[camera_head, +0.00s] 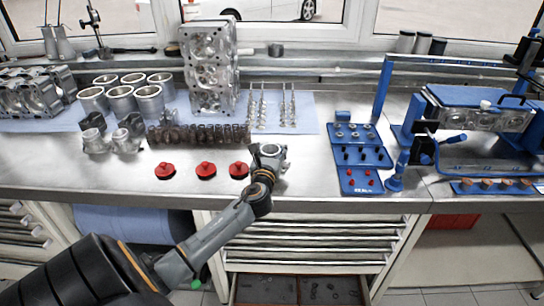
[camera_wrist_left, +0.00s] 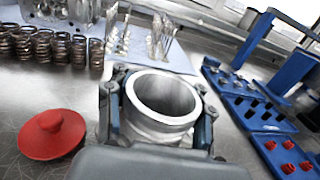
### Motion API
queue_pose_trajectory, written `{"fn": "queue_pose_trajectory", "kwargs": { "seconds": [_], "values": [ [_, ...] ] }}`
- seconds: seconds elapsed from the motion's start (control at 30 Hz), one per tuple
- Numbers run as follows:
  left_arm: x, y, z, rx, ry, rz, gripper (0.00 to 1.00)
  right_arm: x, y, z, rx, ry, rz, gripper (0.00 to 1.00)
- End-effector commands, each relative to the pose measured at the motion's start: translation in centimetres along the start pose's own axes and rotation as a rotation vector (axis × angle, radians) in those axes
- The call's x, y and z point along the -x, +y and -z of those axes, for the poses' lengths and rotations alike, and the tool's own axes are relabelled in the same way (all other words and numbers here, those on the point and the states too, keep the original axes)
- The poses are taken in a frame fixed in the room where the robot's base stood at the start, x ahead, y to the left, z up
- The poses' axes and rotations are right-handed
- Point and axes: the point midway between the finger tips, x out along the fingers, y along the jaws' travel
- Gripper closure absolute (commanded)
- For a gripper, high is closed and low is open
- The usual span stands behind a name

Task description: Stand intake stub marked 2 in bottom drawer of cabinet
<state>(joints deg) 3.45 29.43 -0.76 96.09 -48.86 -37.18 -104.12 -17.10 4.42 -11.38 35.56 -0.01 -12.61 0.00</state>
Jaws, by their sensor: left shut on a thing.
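My left gripper (camera_head: 266,156) is shut on a short, round grey metal stub (camera_head: 274,150) at the front part of the bench. In the left wrist view, the stub's open bore faces up between the two fingers of the gripper (camera_wrist_left: 160,102), and its bright rim (camera_wrist_left: 166,122) shows clearly. I cannot read a number on it, or tell whether it still touches the bench. The cabinet (camera_head: 315,254) stands under the bench. Its bottom drawer (camera_head: 298,291) is pulled out and shows dark compartments with small parts in them. My right gripper is not in view.
Two similar stubs (camera_head: 96,141) stand at the left. Red knobbed caps (camera_head: 206,170) line the front of the bench, one close left of my gripper. Valve springs (camera_head: 199,135) stand behind. A blue rack (camera_head: 358,178) is to the right. The bench's front edge overhangs the drawer.

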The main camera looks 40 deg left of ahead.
Motion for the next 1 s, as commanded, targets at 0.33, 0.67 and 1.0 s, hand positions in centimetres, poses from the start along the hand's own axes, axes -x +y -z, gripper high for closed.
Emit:
{"fn": "queue_pose_trajectory", "kwargs": {
  "seconds": [0.33,0.67,1.0],
  "values": [
    [0.0,0.0,3.0,0.001,-0.001,0.001,1.0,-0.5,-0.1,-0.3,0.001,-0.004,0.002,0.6],
    [0.0,0.0,3.3,0.0,0.002,0.0,0.43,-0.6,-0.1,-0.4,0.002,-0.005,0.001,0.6],
    [0.0,0.0,3.3,0.0,0.002,0.0,0.25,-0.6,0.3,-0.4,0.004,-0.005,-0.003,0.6]
  ]
}}
